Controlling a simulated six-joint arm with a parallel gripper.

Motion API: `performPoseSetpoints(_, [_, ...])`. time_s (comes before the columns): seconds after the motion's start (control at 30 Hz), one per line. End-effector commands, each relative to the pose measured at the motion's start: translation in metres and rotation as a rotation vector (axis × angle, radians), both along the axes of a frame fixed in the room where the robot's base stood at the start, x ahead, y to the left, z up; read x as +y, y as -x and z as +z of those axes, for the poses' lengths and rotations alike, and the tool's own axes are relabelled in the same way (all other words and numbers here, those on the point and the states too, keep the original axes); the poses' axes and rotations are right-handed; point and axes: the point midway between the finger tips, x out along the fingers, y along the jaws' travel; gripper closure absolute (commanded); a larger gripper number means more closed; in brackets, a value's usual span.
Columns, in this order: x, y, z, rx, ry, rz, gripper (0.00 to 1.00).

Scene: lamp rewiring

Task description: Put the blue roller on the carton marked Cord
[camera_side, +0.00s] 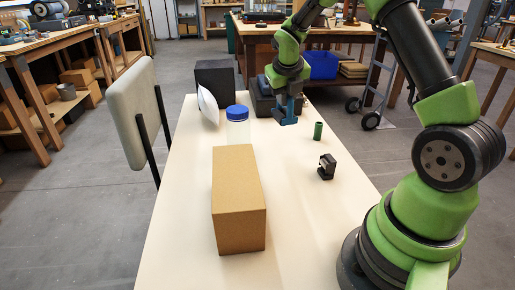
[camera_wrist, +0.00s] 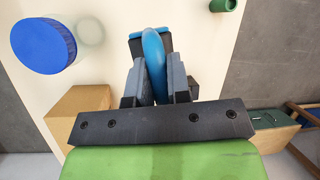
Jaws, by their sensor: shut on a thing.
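My gripper (camera_side: 288,118) is over the far part of the white table. In the wrist view its two grey fingers (camera_wrist: 154,85) are shut on the blue roller (camera_wrist: 153,48), a curved blue piece rising between them. A dark block with blue edges shows just beyond the fingers; I cannot tell whether it belongs to the roller. In the side view the roller is hard to tell from the gripper. A plain brown carton (camera_side: 238,205) stands at the near middle of the table, apart from my gripper, and shows in the wrist view (camera_wrist: 75,107). No label is readable on it.
A clear jar with a blue lid (camera_side: 238,113) stands behind the carton. A white shade-like piece (camera_side: 208,105), a black box (camera_side: 215,78) and a dark case (camera_side: 262,100) are at the far end. A green cylinder (camera_side: 318,130) and a small black part (camera_side: 326,167) stand on the right.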

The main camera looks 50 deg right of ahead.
Motion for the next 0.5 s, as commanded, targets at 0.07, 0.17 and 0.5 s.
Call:
performPoseSetpoints(0.07, [0.038,-0.009,0.017,0.0,0.001,0.041,1.0])
performPoseSetpoints(0.17, [0.089,-0.012,0.039,0.002,0.001,0.081,1.0])
performPoseSetpoints(0.5, [0.22,0.025,0.094,-0.005,0.001,0.169,1.0])
